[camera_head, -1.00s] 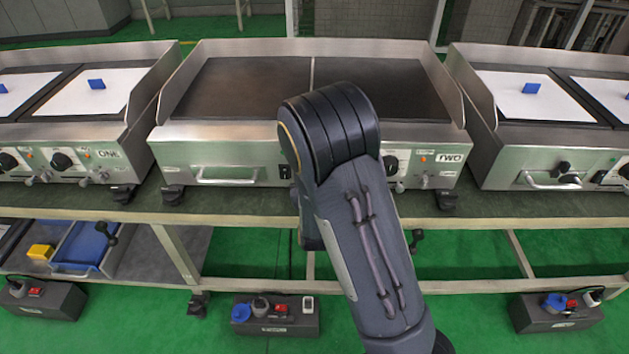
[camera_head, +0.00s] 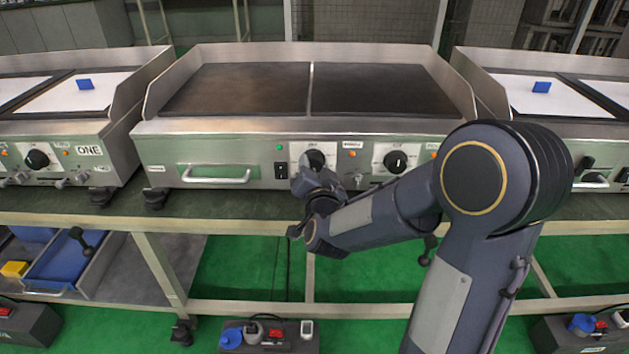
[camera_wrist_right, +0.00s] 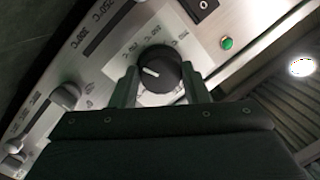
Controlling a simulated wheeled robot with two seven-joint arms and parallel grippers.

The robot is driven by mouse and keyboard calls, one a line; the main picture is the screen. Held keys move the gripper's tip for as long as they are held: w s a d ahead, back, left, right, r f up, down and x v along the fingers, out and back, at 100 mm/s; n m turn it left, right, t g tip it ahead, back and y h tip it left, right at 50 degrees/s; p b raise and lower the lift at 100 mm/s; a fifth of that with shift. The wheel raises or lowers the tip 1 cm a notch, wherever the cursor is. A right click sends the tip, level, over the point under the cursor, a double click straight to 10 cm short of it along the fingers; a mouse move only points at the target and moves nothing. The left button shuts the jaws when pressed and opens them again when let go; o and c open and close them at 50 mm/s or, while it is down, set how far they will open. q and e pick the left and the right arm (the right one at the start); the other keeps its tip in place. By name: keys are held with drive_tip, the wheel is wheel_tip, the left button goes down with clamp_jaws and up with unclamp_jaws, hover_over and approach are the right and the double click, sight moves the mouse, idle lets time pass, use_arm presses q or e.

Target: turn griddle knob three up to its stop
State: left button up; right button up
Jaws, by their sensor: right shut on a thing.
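My right gripper (camera_head: 313,172) is at the front panel of the middle griddle (camera_head: 235,135), at the left one of its two black knobs (camera_head: 314,158). In the right wrist view the black round knob (camera_wrist_right: 160,68) sits between the two fingers of my gripper (camera_wrist_right: 161,88), which is shut on it. Its white pointer mark points to the left and slightly up in that view. I cannot read a number naming this knob. My left gripper is not in view.
A green light (camera_wrist_right: 226,43) and a switch (camera_head: 281,170) are beside the held knob. A handle (camera_head: 216,175) is further left. Griddles stand on both sides.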

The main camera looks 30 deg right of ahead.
drive_tip(key=shift+f+m+b, duration=0.1)
drive_tip(key=shift+m+b, duration=0.6)
drive_tip(key=o, duration=1)
drive_tip(key=shift+c, duration=0.2)
drive_tip(key=p+v, duration=0.1)
drive_tip(key=v, duration=0.6)
drive_tip(key=shift+s+a+p, duration=0.2)
drive_tip(key=shift+s+p, duration=0.15)
drive_tip(key=shift+s, duration=0.05)
